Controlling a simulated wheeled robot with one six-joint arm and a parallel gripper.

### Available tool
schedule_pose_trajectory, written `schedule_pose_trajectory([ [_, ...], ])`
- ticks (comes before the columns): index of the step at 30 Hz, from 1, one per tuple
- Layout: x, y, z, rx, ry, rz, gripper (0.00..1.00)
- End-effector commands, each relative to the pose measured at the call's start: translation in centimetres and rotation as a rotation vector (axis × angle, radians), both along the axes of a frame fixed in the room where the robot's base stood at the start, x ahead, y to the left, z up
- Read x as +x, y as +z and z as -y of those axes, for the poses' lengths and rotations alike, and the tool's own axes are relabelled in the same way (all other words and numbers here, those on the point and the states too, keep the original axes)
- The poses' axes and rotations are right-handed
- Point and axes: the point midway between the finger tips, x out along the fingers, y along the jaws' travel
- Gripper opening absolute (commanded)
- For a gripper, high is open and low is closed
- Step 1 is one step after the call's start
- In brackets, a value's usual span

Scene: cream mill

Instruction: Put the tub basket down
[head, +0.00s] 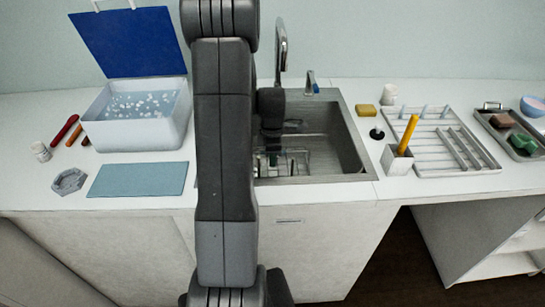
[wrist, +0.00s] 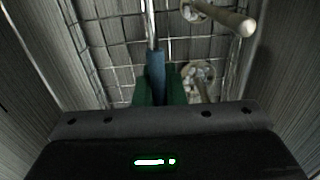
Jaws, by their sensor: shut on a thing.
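The tub basket, a wire basket, is inside the sink (head: 330,150); it shows in the head view (head: 298,160) and from above in the wrist view (wrist: 115,50). My gripper's green fingers (wrist: 158,92) are shut on the blue sleeve (wrist: 156,66) of the basket's upright metal handle. In the head view my gripper (head: 272,159) is low in the sink, partly behind my arm. A pale rod-like piece (wrist: 236,20) and a round pale piece (wrist: 198,75) lie in the basket. I cannot tell whether the basket touches the sink floor.
The faucet (head: 281,45) stands behind the sink. Left are a white tub (head: 140,132) with a raised blue lid and a blue mat (head: 138,179). Right are a white holder (head: 397,163) with a yellow-handled tool, a drying rack (head: 455,150) and a metal tray (head: 492,120).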

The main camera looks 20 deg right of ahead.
Motion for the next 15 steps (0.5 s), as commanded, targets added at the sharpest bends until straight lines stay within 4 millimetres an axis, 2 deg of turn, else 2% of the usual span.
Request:
schedule_pose_trajectory([
  [5,0.02,-0.38,-0.01,0.0,0.0,0.0,0.0],
  [6,0.0,-0.3,-0.01,0.0,0.0,0.0,0.16],
  [9,-0.01,-0.27,-0.01,0.0,0.0,0.0,0.32],
  [15,-0.01,-0.26,-0.01,0.0,0.0,0.0,0.32],
])
